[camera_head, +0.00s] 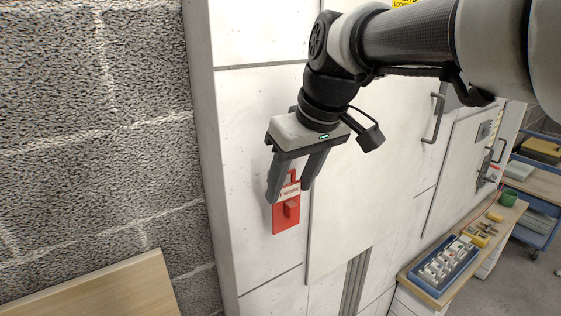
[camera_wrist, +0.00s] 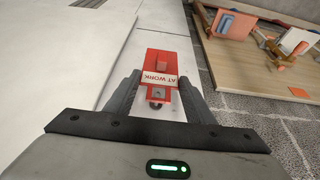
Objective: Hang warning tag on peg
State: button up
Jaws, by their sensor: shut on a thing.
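The warning tag (camera_head: 285,220) is a red plate with a white lettered band and a raised red block, seen in front of the white cabinet face in the head view. My gripper (camera_head: 289,192) points down there, shut on the tag, which hangs below the fingertips. In the wrist view the tag (camera_wrist: 151,68) lies between the two fingers, and its band reads "AT WORK". A small dark round spot shows at its near end there; I cannot tell whether it is a hole or a peg. The peg is not clearly visible. I cannot tell whether the tag touches the cabinet.
The white cabinet (camera_head: 245,150) has door seams and a handle (camera_head: 433,118) at right. A wooden bench with a blue tray (camera_head: 445,265) of small parts and a green cup (camera_head: 508,197) stands lower right. A wooden board (camera_head: 110,290) lies lower left by the block wall.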

jog(key=shift+w+a+f, duration=0.35)
jog(key=shift+w+a, duration=0.1)
jog(key=shift+w, duration=0.2)
jog(key=shift+w+a+f, duration=0.3)
jog(key=shift+w+a, duration=0.1)
jog(key=shift+w, duration=0.2)
jog(key=o, duration=1.8)
